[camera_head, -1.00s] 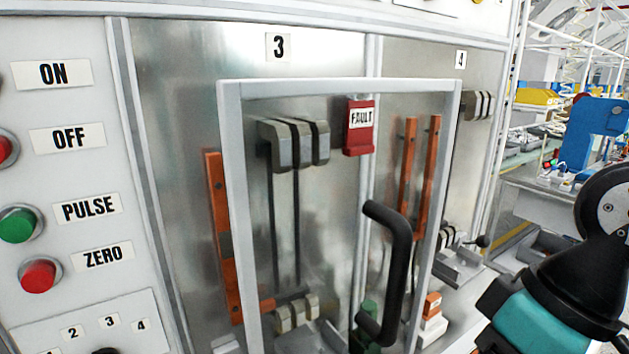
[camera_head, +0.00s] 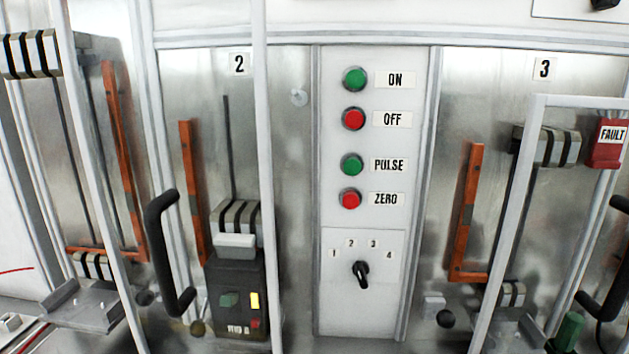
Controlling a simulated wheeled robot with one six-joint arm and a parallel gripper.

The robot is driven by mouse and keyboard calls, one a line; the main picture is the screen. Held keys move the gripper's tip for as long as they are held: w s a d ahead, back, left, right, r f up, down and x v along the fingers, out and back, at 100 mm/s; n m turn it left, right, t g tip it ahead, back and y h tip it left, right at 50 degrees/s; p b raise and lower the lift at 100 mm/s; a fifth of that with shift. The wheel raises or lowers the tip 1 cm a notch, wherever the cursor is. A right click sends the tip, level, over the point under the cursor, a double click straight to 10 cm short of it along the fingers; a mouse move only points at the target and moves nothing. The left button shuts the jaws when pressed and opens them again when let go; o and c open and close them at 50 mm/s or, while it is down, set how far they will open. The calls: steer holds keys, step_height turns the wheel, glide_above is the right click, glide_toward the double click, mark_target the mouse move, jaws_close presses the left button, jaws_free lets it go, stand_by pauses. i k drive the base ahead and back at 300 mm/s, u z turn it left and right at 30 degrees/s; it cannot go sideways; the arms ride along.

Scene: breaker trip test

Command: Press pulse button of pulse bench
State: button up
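The pulse bench panel (camera_head: 336,215) stands upright in the middle of the head view, between bays 2 and 3. Its green PULSE button (camera_head: 352,165) is third from the top, left of the PULSE label (camera_head: 389,165). A green ON button (camera_head: 355,79) and a red OFF button (camera_head: 353,118) are above it. A red ZERO button (camera_head: 350,199) is just below. A black selector knob (camera_head: 361,273) sits lower, among the marks 1 to 4, its pointing hard to read. My gripper is not in view.
Framed doors with black handles stand in front of bay 2 (camera_head: 167,255) and bay 3 (camera_head: 603,290). A dark breaker unit (camera_head: 237,300) is in bay 2. A red FAULT flag (camera_head: 606,145) shows in bay 3. Nothing covers the button panel.

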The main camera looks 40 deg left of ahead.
mark_target(352, 166)
steer(key=k, duration=0.45)
steer(key=z, duration=1)
steer(key=i, duration=0.75)
steer(key=u, duration=2.55)
steer(key=i, duration=0.5)
steer(key=u, duration=0.05)
